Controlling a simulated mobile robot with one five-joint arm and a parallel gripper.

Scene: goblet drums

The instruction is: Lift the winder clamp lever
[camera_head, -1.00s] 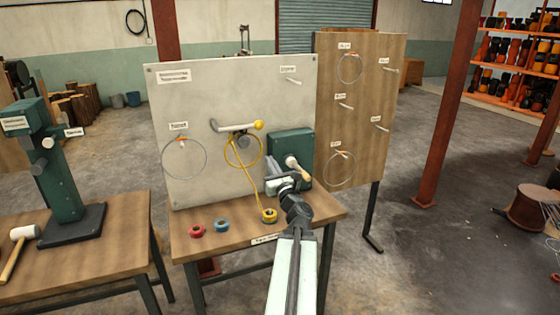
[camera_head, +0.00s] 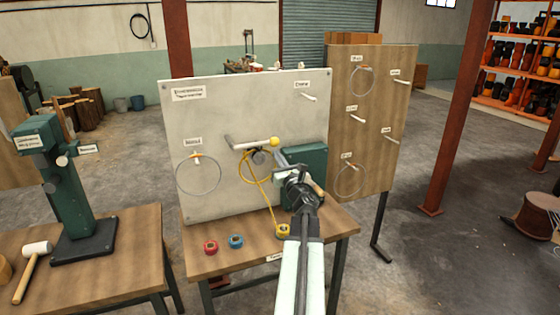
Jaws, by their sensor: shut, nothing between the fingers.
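A grey crank-like lever with a yellow ball knob (camera_head: 274,142) stands out from the pale upright board (camera_head: 215,125), its bar running left from the knob. A green box (camera_head: 309,156) is mounted at the board's lower right. A tan handle (camera_head: 318,189) shows partly beside my wrist, in front of the box; the rest of it is hidden by my arm. No label readable here tells which one is the clamp lever. My gripper (camera_head: 282,160) is shut and empty, just below the yellow knob and in front of the box's left edge. Contact with the knob cannot be told.
A wooden pegboard (camera_head: 385,130) stands behind right.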

